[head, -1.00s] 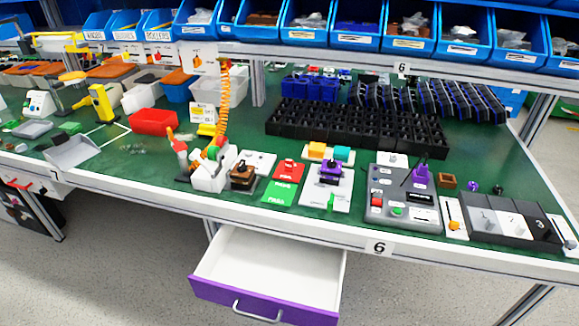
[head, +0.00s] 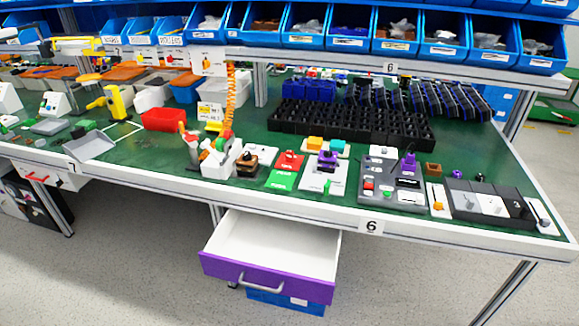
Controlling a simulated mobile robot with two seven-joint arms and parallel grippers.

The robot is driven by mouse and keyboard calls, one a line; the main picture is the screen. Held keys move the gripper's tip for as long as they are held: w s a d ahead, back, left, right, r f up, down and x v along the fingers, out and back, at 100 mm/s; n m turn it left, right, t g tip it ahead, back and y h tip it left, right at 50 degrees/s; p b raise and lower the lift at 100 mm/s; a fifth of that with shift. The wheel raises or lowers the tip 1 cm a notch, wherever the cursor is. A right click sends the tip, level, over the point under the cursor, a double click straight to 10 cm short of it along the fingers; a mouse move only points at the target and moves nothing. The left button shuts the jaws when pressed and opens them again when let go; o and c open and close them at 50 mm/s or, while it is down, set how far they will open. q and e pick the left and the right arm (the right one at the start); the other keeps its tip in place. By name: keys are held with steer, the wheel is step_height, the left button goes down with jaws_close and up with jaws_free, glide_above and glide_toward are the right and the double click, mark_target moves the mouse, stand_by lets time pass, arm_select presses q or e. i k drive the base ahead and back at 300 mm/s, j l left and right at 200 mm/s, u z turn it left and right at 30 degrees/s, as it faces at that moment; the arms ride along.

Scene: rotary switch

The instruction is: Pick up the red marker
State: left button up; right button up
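I cannot clearly make out a red marker at this size. A slim red-topped item (head: 184,134) stands at the left of a white holder (head: 218,163) on the green bench; I cannot tell whether it is the marker. The holder stands near the bench's front edge, left of the middle, with small orange, green and red items in it. Neither of my grippers shows in the head view.
The green workbench (head: 330,202) has a white front edge. A red bin (head: 164,119), a black tray (head: 350,124) and switch panels (head: 492,204) occupy the top. Grey floor is clear in front.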

mark_target(288, 154)
steer(key=k+z, duration=0.1)
steer(key=z, duration=0.65)
steer(key=k+l+z, duration=0.1)
steer(key=z, duration=0.3)
steer(key=j+z, duration=0.15)
steer(key=z, duration=1.55)
steer(key=k+j, duration=0.3)
steer(key=j, duration=0.15)
steer(key=k+j, duration=0.3)
steer(key=j, duration=0.15)
steer(key=k+j, duration=0.3)
steer(key=j, duration=0.2)
steer(key=k+j, duration=0.3)
steer(key=j, duration=0.15)
steer(key=z, duration=0.05)
